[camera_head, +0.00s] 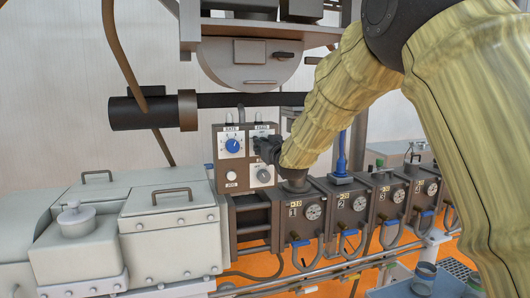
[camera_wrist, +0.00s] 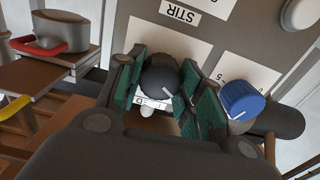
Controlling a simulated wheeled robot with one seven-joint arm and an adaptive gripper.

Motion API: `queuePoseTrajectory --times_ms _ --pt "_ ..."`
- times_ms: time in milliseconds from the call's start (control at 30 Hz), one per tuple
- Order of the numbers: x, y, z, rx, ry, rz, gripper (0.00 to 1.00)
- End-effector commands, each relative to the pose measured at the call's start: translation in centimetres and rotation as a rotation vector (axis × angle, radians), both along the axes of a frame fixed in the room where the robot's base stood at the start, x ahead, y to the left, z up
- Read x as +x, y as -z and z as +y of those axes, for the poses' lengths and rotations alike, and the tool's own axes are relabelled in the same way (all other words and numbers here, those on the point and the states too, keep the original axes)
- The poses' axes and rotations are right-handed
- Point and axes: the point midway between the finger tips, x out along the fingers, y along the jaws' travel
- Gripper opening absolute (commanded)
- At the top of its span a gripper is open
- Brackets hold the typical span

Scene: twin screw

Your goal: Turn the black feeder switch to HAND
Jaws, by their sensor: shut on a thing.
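The black feeder switch (camera_wrist: 160,80) is a round dark knob on a white label plate in the wrist view. My gripper (camera_wrist: 157,92) has its green-padded fingers on both sides of the knob and is shut on it. Part of the plate's lettering, with a 0, shows under the knob; HAND cannot be read. In the head view my gripper (camera_head: 268,150) is at the right side of the grey control box (camera_head: 218,152), below the FEED label (camera_head: 262,127), and hides the switch.
The blue RATE knob (camera_head: 233,145) sits left of my gripper and close beside it in the wrist view (camera_wrist: 242,100). A grey knob (camera_head: 263,175) and a white button (camera_head: 231,176) lie lower on the box. A row of numbered barrel blocks (camera_head: 345,215) stands to the right.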

Motion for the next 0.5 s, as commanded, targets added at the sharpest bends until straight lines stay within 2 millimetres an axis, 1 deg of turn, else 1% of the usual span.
queuePoseTrajectory --times_ms 33,500 --pt "-0.01 0.29 0.01 -0.015 0.000 -0.003 0.13" --pt "-0.01 0.13 -0.05 -0.057 0.000 -0.016 0.13"
